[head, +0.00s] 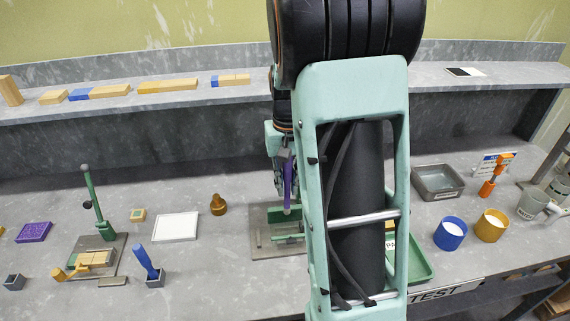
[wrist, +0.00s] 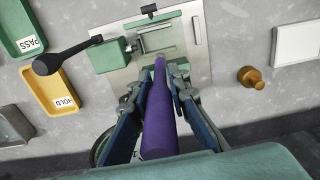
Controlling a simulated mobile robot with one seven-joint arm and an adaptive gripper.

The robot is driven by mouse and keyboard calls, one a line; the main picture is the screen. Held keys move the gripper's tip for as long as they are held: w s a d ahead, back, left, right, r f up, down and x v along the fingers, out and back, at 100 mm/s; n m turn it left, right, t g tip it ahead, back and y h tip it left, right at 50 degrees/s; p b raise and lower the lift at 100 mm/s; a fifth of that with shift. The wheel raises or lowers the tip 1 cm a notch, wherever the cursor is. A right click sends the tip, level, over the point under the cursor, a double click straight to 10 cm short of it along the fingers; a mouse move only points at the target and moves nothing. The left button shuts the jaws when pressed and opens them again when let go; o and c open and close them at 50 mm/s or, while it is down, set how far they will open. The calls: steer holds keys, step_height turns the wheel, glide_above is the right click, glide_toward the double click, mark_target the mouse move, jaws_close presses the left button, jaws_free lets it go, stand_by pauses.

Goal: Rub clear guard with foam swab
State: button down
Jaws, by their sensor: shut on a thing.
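My gripper (wrist: 158,92) is shut on a purple-handled tool, which looks like the foam swab (wrist: 158,125). The swab also shows in the head view (head: 288,182), pointing down with a pale tip. The tip is over the fixture's grey base plate (wrist: 112,62), near a green bar; I cannot tell if it touches. The fixture has a green block (wrist: 110,54) and a black-knobbed lever (wrist: 68,54). A see-through pane, probably the clear guard (wrist: 157,40), seems to stand between the metal parts; its edges are hard to make out. My arm hides part of the fixture in the head view.
A brass-coloured knob piece (wrist: 249,76) and a white pad (wrist: 296,42) lie beside the fixture. A yellow HOLD tray (wrist: 48,90) and green PASS tray (wrist: 22,32) lie on the other side. A second lever press (head: 97,250) and a blue-handled tool (head: 146,262) stand at left.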

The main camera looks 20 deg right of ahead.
steer(key=shift+s+d+r+p, duration=0.15)
steer(key=shift+r+p, duration=0.15)
steer(key=shift+r, duration=0.35)
steer(key=shift+r+p, duration=1.6)
steer(key=shift+r, duration=0.6)
